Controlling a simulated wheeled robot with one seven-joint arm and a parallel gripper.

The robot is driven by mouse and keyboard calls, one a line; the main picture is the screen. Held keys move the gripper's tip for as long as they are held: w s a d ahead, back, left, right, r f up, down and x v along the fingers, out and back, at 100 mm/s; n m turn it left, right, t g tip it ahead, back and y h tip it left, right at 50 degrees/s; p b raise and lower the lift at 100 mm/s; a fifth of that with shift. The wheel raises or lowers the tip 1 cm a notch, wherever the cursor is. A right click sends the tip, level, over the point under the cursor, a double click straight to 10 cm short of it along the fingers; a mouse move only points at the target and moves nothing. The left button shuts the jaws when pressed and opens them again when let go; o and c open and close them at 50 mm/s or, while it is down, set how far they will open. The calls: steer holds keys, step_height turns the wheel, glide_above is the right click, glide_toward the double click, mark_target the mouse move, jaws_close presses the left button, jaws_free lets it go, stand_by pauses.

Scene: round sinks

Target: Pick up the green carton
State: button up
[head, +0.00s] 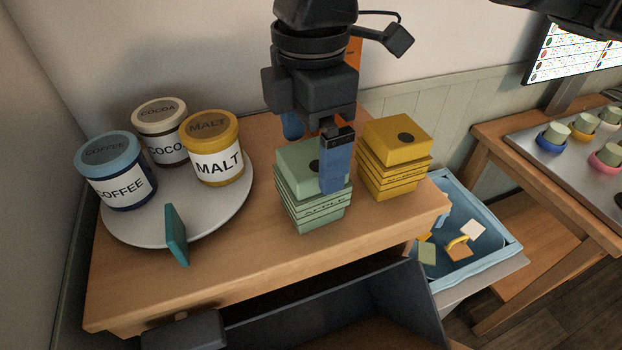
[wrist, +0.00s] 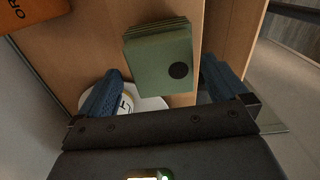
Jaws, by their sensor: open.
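The green carton (head: 311,203), with ribbed sides and a dark round spot on top, stands upright on the wooden counter. My gripper (head: 313,158) is open just over it. One blue finger hangs in front of the carton's right part and hides some of it; the other shows behind the carton's top. In the wrist view the green carton (wrist: 158,58) lies ahead of my open gripper (wrist: 160,85), between the lines of the two blue fingers. I see no contact and cannot tell how deep the fingers reach around it.
A yellow carton (head: 396,160) stands close on the right. An orange carton (wrist: 30,12) shows at the wrist view's corner. A blue bin (head: 500,242) sits below right.

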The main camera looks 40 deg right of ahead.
mark_target(309, 214)
steer(key=shift+s+f, duration=0.1)
steer(key=shift+f, duration=1.85)
steer(key=shift+c, duration=0.3)
steer(key=c, duration=0.9)
